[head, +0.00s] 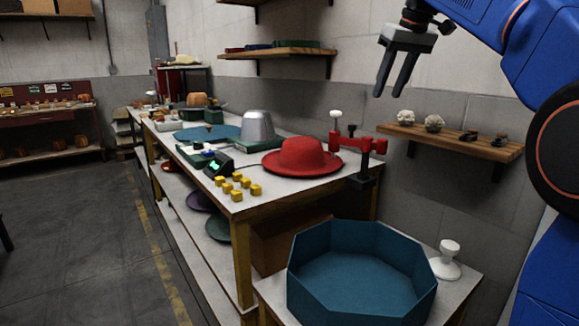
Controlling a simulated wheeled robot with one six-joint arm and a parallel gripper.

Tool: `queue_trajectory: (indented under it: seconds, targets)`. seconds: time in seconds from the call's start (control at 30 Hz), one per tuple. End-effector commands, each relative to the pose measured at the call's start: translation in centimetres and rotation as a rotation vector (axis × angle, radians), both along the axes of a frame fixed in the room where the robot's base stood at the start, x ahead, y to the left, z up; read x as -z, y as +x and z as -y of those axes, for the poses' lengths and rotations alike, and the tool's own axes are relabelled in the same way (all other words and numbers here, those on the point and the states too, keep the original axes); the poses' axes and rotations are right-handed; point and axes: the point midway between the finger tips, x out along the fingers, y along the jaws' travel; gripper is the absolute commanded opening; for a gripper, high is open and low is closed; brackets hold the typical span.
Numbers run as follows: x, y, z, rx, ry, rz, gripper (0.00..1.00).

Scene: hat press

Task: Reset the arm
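My gripper (394,88) hangs from my blue arm at the upper right of the head view, high above the table and in front of the wall. Its two dark fingers point down and are apart, with nothing between them. A red hat (303,155) lies on the long worktable, lower and to the left of the gripper. A grey metal dome-shaped hat block (258,128) stands behind the hat on a green base.
A teal octagonal box (352,290), open and empty, stands in front on a low table beside a white knob stand (448,262). A red clamp (365,146) stands right of the hat. Several yellow cubes (238,176) lie nearby. A wooden wall shelf (450,138) sits below the gripper.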

Motion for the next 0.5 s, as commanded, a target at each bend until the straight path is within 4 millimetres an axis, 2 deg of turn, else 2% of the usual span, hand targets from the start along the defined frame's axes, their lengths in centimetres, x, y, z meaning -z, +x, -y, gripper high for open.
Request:
queue_trajectory:
  seconds: [0.03, 0.27, 0.5]
  targets:
    - [0.6, -1.3, 0.1, 0.013, 0.001, -0.001, 0.39]
    - [4.3, -6.2, 0.5, 0.073, 0.0, -0.001, 0.39]
    - [9.1, -11.7, 0.9, 0.132, -0.002, 0.0, 0.39]
